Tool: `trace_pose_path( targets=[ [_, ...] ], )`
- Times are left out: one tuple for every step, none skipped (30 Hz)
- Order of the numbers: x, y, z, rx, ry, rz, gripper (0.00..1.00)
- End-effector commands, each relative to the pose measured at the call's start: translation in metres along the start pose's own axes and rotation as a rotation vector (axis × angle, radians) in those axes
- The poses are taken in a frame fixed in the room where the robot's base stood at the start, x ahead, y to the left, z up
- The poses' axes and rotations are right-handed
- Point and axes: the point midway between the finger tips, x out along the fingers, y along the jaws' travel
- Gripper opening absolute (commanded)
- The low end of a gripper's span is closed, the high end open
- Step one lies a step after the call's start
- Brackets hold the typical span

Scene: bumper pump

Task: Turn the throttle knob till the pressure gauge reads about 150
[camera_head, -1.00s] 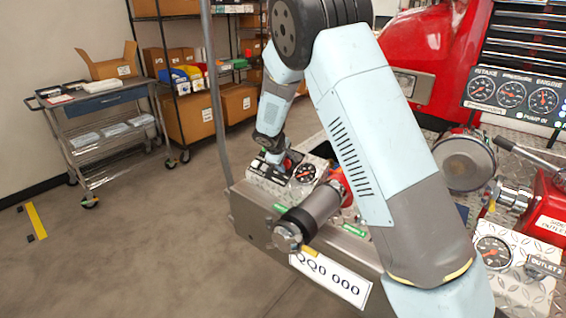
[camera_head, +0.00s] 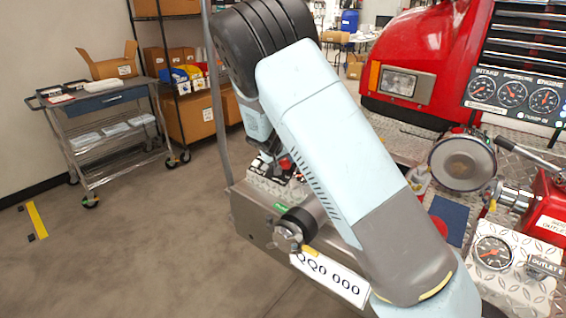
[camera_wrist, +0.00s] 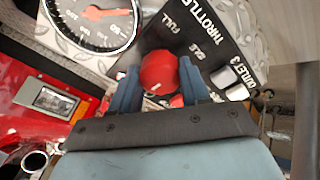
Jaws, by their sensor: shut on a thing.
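The red throttle knob (camera_wrist: 158,72) sits between the blue fingers of my gripper (camera_wrist: 160,84) in the wrist view. My gripper is shut on it, with a finger on each side. A white mark shows on the knob's near face. The black throttle plate (camera_wrist: 205,40) lies behind it, with FULL and IDLE lettering.
A round gauge (camera_wrist: 95,20) with a red needle stands close beside the knob, partly cut off. An OUTLET 2 gauge (camera_head: 493,253) is at the lower right. A capped pipe (camera_head: 300,225) sticks out below my arm.

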Motion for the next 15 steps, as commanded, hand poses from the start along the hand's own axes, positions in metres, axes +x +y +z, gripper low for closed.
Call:
trace_pose_path(
  targets=[
    [-0.0022,-0.0043,-0.0031,0.008,0.008,-0.005,0.15],
    [-0.0022,-0.0043,-0.0031,0.013,0.008,-0.004,0.15],
    [-0.0022,-0.0042,-0.0031,0.020,0.007,-0.003,0.15],
    [-0.0022,-0.0042,-0.0032,0.024,0.007,-0.002,0.15],
    [-0.0022,-0.0042,-0.0032,0.027,0.007,-0.002,0.15],
    [-0.0022,-0.0041,-0.0032,0.031,0.007,-0.001,0.15],
    [-0.0022,-0.0041,-0.0032,0.033,0.007,-0.001,0.15],
    [-0.0022,-0.0041,-0.0032,0.035,0.007,-0.001,0.15],
    [-0.0022,-0.0041,-0.0033,0.036,0.007,-0.001,0.15],
    [-0.0022,-0.0041,-0.0033,0.036,0.007,-0.001,0.15],
    [-0.0023,-0.0040,-0.0033,0.036,0.007,-0.001,0.15],
    [-0.0023,-0.0041,-0.0033,0.036,0.007,-0.001,0.15],
    [-0.0022,-0.0040,-0.0033,0.036,0.007,-0.001,0.15],
    [-0.0023,-0.0041,-0.0033,0.036,0.007,-0.001,0.15],
    [-0.0023,-0.0040,-0.0033,0.036,0.007,-0.001,0.15]
  ],
)
